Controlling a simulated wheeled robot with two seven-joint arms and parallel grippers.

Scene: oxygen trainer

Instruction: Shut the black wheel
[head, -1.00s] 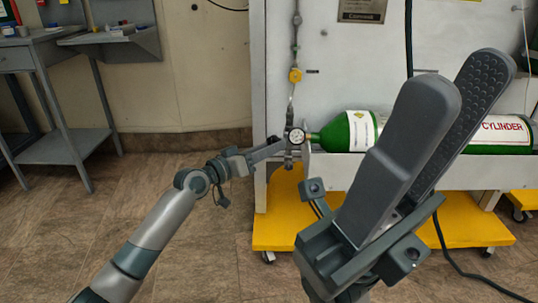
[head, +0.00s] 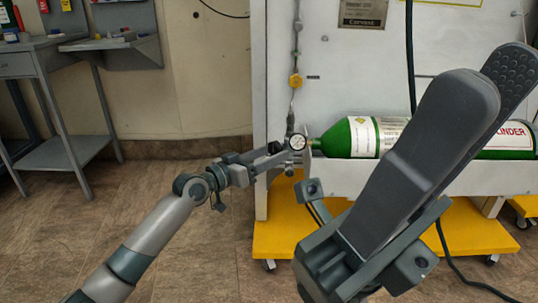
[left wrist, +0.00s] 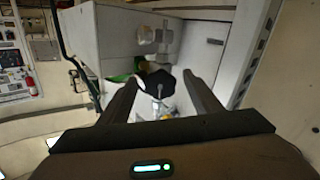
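The black wheel (head: 275,147) is a small dark knob beside the round gauge (head: 297,142), at the neck end of the green cylinder (head: 348,138). In the left wrist view the black wheel (left wrist: 160,79) lies ahead, between the two finger lines. My left gripper (head: 282,156) is at the wheel in the head view, with its fingers apart. In the left wrist view my left gripper (left wrist: 162,88) is open, and I cannot tell whether a finger touches the wheel. My right gripper (head: 490,80) is large in the foreground, open and empty, hiding part of the cylinder.
The white trainer panel (head: 345,65) stands behind on a yellow base (head: 290,238) with casters. A vertical pipe with a yellow fitting (head: 295,81) runs above the gauge. A black hose (head: 409,60) hangs at the right. A grey bench (head: 80,100) stands far left. Floor between is clear.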

